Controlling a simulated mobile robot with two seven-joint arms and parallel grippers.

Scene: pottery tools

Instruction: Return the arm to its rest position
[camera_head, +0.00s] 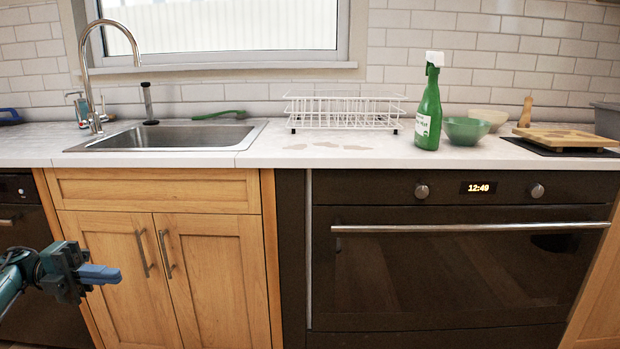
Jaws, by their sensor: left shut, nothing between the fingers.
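My left gripper (101,274) comes in from the left edge, low in the head view. Its blue fingers are shut with nothing between them. They point to the right, in front of the wooden sink cabinet (150,189) and below the counter. My right gripper is not in view.
The white counter (290,150) holds a steel sink (168,136), a white wire rack (345,112), a green spray bottle (429,112), bowls (466,130) and a wooden board (567,137). A dark oven (450,265) is below. Space right of the gripper is clear.

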